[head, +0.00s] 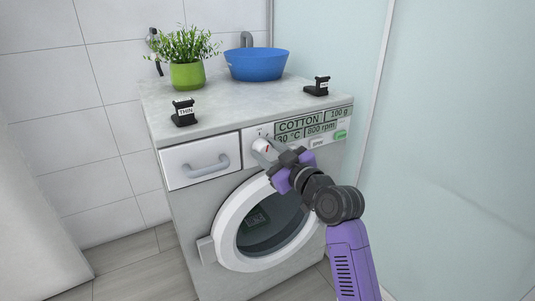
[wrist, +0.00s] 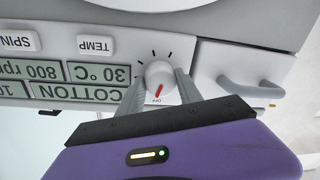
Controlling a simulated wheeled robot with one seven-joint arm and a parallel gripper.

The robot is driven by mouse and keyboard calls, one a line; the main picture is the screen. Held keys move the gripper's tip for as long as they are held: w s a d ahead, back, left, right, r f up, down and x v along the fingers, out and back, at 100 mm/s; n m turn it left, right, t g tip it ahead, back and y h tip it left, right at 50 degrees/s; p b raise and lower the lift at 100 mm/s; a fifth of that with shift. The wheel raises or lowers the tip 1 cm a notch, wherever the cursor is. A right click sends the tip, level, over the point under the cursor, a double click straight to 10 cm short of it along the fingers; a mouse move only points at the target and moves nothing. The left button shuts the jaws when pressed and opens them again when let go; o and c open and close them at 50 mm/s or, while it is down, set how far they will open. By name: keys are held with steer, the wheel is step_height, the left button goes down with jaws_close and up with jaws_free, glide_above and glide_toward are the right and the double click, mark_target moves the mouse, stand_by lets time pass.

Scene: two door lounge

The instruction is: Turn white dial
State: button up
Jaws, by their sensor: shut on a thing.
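The white dial (wrist: 158,76) is round with a red pointer line and sits on the washing machine's front panel (head: 310,133). In the wrist view, which shows the panel upside down, the red line points toward the OFF mark, and short dark ticks surround the dial. My gripper (wrist: 159,84) has one grey finger on each side of the dial and is shut on it. In the head view the dial (head: 263,145) is partly hidden by my gripper (head: 268,151), which reaches in from the lower right.
A drawer with a grey handle (head: 207,167) is left of the dial. The display (head: 300,126) and buttons are right of it. The round door (head: 228,240) is below. A green potted plant (head: 187,75), blue basin (head: 257,64) and two small black stands (head: 184,113) are on top.

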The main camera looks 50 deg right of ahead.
steer(key=shift+n, duration=1.3)
steer(key=o, duration=1.4)
steer(key=shift+c, duration=0.2)
steer(key=shift+s, duration=0.1)
steer(key=s+a+p, duration=0.1)
steer(key=s, duration=0.6)
steer(key=shift+s+a, duration=0.2)
steer(key=shift+a, duration=0.1)
steer(key=shift+r, duration=0.1)
